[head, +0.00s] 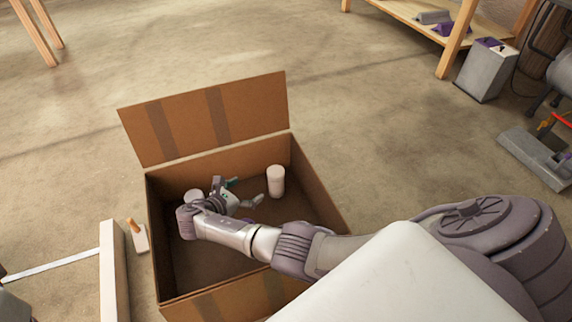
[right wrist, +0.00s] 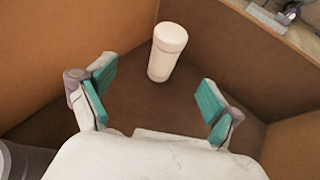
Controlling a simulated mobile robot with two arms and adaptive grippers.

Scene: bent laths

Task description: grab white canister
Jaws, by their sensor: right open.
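The white canister (head: 276,181) stands upright inside an open cardboard box (head: 316,190), near the box's right wall. My right gripper (head: 246,192) reaches down into the box, just left of the canister. In the right wrist view the canister (right wrist: 167,52) shows beyond the open fingers with teal pads (right wrist: 157,90), in the gap between them and apart from both. Nothing is held. My left gripper does not show.
The box's back flap (head: 190,118) stands up, and its walls surround my right gripper. A wooden-handled brush-like tool (head: 137,236) lies left of the box. A grey bin (head: 486,72) and a wooden shelf (head: 415,14) stand at the upper right. Open floor lies behind the box.

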